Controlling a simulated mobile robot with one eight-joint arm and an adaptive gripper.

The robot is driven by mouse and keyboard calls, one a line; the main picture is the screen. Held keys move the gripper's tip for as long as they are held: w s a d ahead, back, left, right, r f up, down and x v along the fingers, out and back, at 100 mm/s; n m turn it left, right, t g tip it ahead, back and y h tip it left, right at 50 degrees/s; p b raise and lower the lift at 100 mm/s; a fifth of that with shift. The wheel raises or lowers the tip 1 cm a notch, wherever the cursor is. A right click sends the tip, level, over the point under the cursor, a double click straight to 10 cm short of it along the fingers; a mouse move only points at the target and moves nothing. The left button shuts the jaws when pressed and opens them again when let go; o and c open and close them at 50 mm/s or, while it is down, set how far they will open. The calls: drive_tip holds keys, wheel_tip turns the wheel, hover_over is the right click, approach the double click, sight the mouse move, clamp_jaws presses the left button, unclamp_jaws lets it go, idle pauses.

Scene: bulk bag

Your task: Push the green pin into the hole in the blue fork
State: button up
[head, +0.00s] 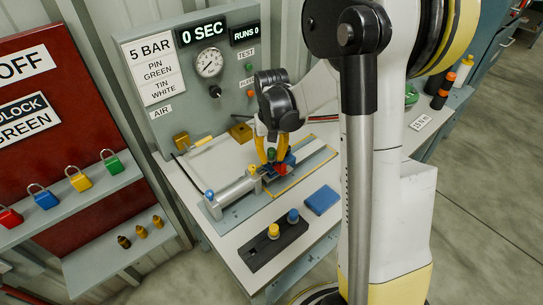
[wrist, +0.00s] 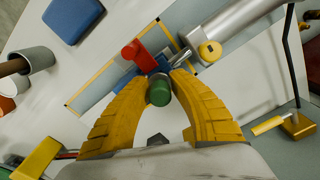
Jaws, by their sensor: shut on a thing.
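The green pin (head: 271,154) is between the yellow fingertips of my gripper (head: 269,157); its green head also shows in the wrist view (wrist: 159,93). My gripper (wrist: 160,82) is shut on it from both sides. The blue fork (head: 290,159) is right at the fingertips, beside a red piece (head: 282,169). In the wrist view the blue fork (wrist: 161,66) is mostly hidden behind the pin and fingers, and the red piece (wrist: 138,54) lies just beyond. The hole is hidden, so I cannot tell whether the pin's lower end is in it.
A silver cylinder (head: 236,194) on a plate points its rod at the fork. A black holder (head: 262,252) with a yellow and a blue pin stands at the bench front, near a blue pad (head: 321,200). A gauge panel (head: 185,75) rises behind. The white bench between is clear.

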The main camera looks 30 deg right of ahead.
drive_tip(key=shift+f+b, duration=0.35)
drive_tip(key=shift+f, duration=0.1)
drive_tip(key=o, duration=1)
drive_tip(key=shift+o, duration=0.2)
wheel_tip(320, 180, up, 12)
drive_tip(key=shift+r, duration=0.1)
drive_tip(key=s+a+r+n+t, duration=0.1)
drive_tip(key=s+a+t, duration=0.2)
drive_tip(key=s+a, duration=0.2)
drive_tip(key=s+a+r+n+t+b, duration=0.1)
drive_tip(key=s+a+t, duration=0.3)
drive_tip(key=s, duration=0.6)
drive_tip(key=shift+s+a+n, duration=0.4)
drive_tip(key=shift+a+n, duration=0.2)
drive_tip(key=shift+a, duration=0.15)
